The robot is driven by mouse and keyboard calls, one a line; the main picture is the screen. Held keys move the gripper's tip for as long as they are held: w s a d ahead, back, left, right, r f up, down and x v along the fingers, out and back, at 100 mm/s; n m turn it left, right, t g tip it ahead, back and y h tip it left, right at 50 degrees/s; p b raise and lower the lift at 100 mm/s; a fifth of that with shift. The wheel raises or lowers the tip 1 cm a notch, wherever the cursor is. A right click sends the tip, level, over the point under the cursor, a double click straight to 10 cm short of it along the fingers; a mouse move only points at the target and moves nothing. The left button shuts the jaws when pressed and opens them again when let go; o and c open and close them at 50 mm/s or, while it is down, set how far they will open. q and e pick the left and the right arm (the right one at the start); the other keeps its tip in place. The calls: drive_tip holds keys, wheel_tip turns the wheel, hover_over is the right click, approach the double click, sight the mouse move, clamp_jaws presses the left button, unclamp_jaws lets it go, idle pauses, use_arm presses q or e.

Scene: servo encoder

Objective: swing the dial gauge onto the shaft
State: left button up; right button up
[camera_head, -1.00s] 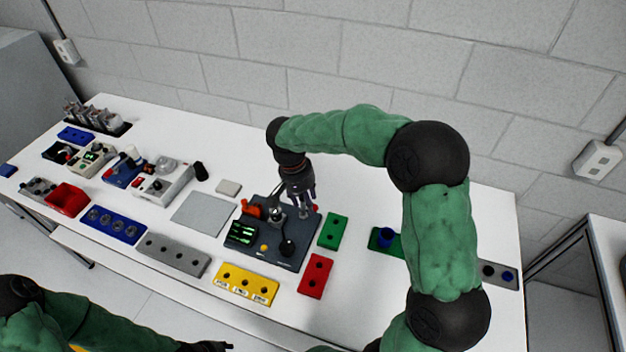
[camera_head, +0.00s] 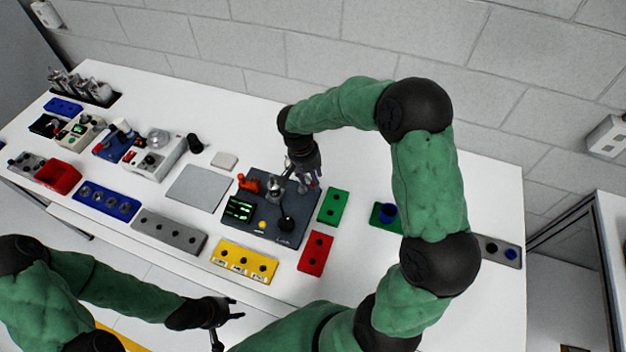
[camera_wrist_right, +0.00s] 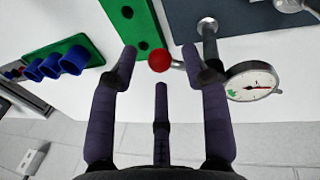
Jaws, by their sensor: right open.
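The dial gauge (camera_wrist_right: 252,82), white-faced with a red needle, shows in the right wrist view beside a metal post (camera_wrist_right: 208,35) at the edge of the dark board (camera_head: 290,235). A red ball knob (camera_wrist_right: 159,61) on a short rod lies between the fingertips of my right gripper (camera_wrist_right: 160,66). These fingers are open around the knob; contact cannot be told. In the head view my right gripper (camera_head: 308,180) is over the board's back right corner. A metal part (camera_wrist_right: 290,4) is cut off at the top; I cannot tell if it is the shaft. My left gripper (camera_head: 226,318) is open and empty before the table.
A green block (camera_head: 333,207) and a red block (camera_head: 315,254) lie right of the board. A yellow block (camera_head: 244,261) lies in front, and a grey plate (camera_head: 198,189) to its left. A green holder with blue cups (camera_wrist_right: 57,62) is farther right.

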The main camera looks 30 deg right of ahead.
drive_tip(key=shift+d+f, duration=0.15)
drive_tip(key=shift+f, duration=0.5)
drive_tip(key=shift+s, duration=0.1)
clamp_jaws()
